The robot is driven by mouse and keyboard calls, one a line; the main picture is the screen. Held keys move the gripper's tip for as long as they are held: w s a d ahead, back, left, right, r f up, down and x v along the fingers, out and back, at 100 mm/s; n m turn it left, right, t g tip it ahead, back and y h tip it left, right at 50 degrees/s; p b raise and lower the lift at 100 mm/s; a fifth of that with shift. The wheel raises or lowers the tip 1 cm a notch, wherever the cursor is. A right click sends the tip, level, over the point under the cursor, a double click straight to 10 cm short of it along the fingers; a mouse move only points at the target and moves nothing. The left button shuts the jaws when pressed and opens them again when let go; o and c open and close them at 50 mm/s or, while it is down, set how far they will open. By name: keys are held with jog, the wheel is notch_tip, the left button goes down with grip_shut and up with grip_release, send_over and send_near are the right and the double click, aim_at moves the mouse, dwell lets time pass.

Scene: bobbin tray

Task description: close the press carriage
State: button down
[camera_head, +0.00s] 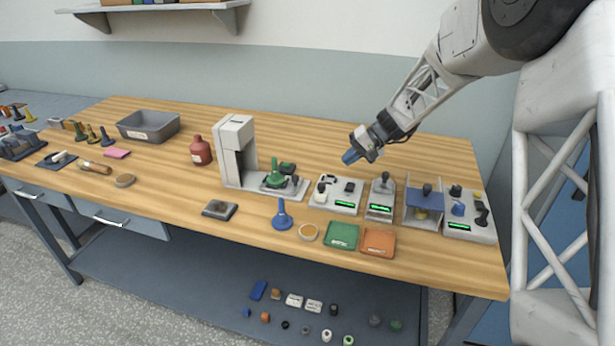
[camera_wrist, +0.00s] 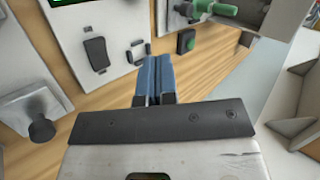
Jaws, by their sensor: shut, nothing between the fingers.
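The white press (camera_head: 237,140) stands upright near the middle of the bench, with a flat base extending to the right. A green part (camera_head: 276,180) with a knob and a dark green block sits on that base, apparently on the carriage. In the wrist view, a green part (camera_wrist: 215,10) shows at the top beside pale upright walls. How far the carriage is open cannot be told. My gripper (camera_head: 350,157) is above the bench, to the right of the press and apart from it. Its blue fingers (camera_wrist: 154,78) are together and empty, pointing toward the equipment.
A switch panel (camera_head: 336,207), a small knobbed unit (camera_head: 381,211), a blue-topped stand (camera_head: 424,199) and another panel (camera_head: 468,228) stand right of the press. A blue spindle (camera_head: 282,217) and green tray (camera_head: 342,236) are in front. Bare wood lies behind the panels.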

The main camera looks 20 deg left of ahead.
jog(key=shift+w+a+f, duration=0.85)
jog(key=shift+a+f, duration=0.1)
send_near(299, 185)
jog(key=f, duration=0.3)
jog(key=shift+s+a+f, duration=0.25)
jog(key=shift+a+f, duration=0.05)
jog(key=shift+s+a+r, duration=0.1)
jog(key=shift+s+a, duration=0.15)
jog(key=shift+a, duration=0.8)
jog(key=shift+s+a, duration=0.2)
jog(key=shift+a, duration=0.55)
jog(key=shift+a, duration=0.25)
jog(key=a, duration=1.1)
jog(key=shift+a, duration=0.15)
